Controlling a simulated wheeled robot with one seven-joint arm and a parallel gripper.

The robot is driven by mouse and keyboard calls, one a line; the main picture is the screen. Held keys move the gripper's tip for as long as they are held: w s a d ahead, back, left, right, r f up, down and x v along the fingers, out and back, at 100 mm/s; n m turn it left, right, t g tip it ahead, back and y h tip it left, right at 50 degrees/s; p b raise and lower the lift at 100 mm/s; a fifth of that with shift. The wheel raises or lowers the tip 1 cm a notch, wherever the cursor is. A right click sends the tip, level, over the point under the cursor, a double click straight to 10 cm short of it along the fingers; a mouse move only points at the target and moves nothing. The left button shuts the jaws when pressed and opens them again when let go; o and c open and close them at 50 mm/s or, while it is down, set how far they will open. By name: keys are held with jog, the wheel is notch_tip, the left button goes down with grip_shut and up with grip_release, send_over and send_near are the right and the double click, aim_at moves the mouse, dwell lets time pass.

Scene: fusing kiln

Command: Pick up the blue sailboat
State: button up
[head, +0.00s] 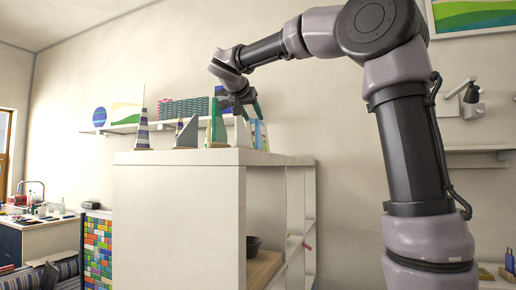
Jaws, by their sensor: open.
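Several small sail-shaped pieces stand in a row on top of the white cabinet (180,158). A piece with light-blue parts (258,136) stands at the right end of the row and may be the blue sailboat; its small size and the crowding keep me from being certain. Left of it are a pale sail (242,133), a green and white sail (217,128), a grey-blue sail (187,133) and a striped cone-shaped piece (142,132). My gripper (243,108) is open and points down over the right part of the row, overlapping the sail tops in the picture. I cannot tell whether it touches any.
A wall shelf (100,130) behind holds a round blue piece (99,117) and a teal basket-like block (183,108). The cabinet's open right side holds a dark bowl (253,245). The front part of the cabinet top is clear.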

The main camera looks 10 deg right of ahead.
aim_at(256, 121)
jog(key=x, duration=0.5)
jog(key=shift+w+d, duration=0.15)
grip_shut()
dwell(1.3)
